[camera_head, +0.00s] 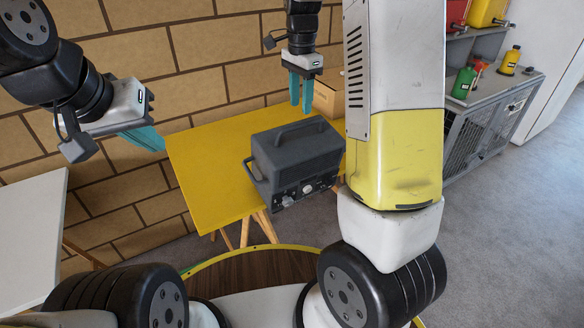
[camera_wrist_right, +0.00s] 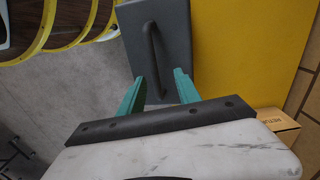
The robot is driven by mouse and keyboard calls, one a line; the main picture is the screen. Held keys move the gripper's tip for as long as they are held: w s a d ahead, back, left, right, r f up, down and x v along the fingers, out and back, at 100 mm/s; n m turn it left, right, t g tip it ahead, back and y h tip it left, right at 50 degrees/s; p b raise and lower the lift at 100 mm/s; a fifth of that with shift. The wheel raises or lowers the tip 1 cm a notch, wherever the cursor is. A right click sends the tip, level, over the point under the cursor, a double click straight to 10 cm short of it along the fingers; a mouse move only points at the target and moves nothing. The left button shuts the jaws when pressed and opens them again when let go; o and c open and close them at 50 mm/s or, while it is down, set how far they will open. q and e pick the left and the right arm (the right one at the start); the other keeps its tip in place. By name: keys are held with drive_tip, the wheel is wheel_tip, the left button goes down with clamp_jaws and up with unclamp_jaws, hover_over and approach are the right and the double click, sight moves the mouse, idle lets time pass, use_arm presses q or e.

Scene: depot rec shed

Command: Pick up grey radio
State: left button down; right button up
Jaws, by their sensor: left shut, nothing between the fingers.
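The grey radio (camera_head: 297,158) is a dark grey box with a raised top handle and knobs on its front. It stands on the yellow table (camera_head: 205,165). My right gripper (camera_head: 301,103) hangs above the back of the radio, pointing down, open and empty. In the right wrist view, my right gripper (camera_wrist_right: 160,88) has its two teal fingers apart, with the radio (camera_wrist_right: 176,37) beyond them and its handle roughly in line with the gap. My left gripper (camera_head: 157,140) is shut and empty, left of the table and well apart from the radio.
A cardboard box (camera_head: 326,95) stands behind the radio, partly hidden by my arm. A white table (camera_head: 30,235) is at the left. A grey cabinet (camera_head: 495,105) at the right carries a green bottle (camera_head: 464,82) and a yellow bottle (camera_head: 510,60). The yellow table's left part is clear.

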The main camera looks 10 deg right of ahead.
sight(302, 125)
drive_tip(key=shift+s+d+f+m, duration=0.1)
drive_tip(key=shift+s+d+m, duration=0.05)
drive_tip(key=shift+s+m, duration=0.2)
drive_tip(key=f, duration=0.7)
drive_tip(key=shift+s+f, duration=0.1)
drive_tip(key=shift+s, duration=0.2)
drive_tip(key=shift+c, duration=0.2)
clamp_jaws()
idle(0.6)
drive_tip(key=shift+w, duration=0.1)
